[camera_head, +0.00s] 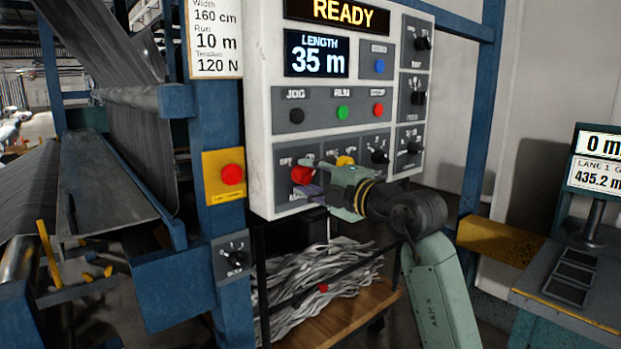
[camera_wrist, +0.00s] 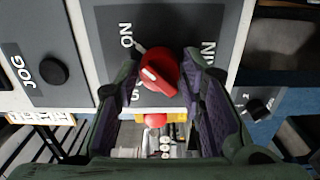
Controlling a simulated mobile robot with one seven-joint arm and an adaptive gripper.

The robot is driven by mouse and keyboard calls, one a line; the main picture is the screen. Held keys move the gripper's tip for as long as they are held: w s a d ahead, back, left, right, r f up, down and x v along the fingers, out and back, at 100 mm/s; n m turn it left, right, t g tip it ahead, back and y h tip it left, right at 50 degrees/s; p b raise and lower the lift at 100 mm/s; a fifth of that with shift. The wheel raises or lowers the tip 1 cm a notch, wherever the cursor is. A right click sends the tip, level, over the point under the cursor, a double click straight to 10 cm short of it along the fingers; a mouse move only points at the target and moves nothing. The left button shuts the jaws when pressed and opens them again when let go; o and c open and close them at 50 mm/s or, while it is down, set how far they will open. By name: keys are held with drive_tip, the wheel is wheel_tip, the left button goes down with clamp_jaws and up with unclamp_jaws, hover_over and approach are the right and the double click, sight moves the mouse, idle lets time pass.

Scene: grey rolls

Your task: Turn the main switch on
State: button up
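The main switch is a red rotary knob (camera_head: 302,175) on the lower left plate of the white control panel. In the wrist view the knob (camera_wrist: 160,72) shows a pale mark on its left side; the ON label (camera_wrist: 127,36) stands beyond it, and another label starting with O is partly hidden by a finger. My gripper (camera_head: 311,177) is at the knob from the right. In the wrist view the fingers of my gripper (camera_wrist: 161,66) with purple pads are apart, one on each side of the knob. Whether either fingertip touches it I cannot tell.
The control panel (camera_head: 262,110) also carries JOG, green and red buttons and several black knobs. A yellow knob (camera_head: 345,161) sits close to my gripper. A red button on a yellow box (camera_head: 212,192) is to the left. Grey strips (camera_head: 310,280) lie below the panel.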

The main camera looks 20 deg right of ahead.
drive_tip(key=shift+o, duration=1.4)
drive_tip(key=v, duration=1.2)
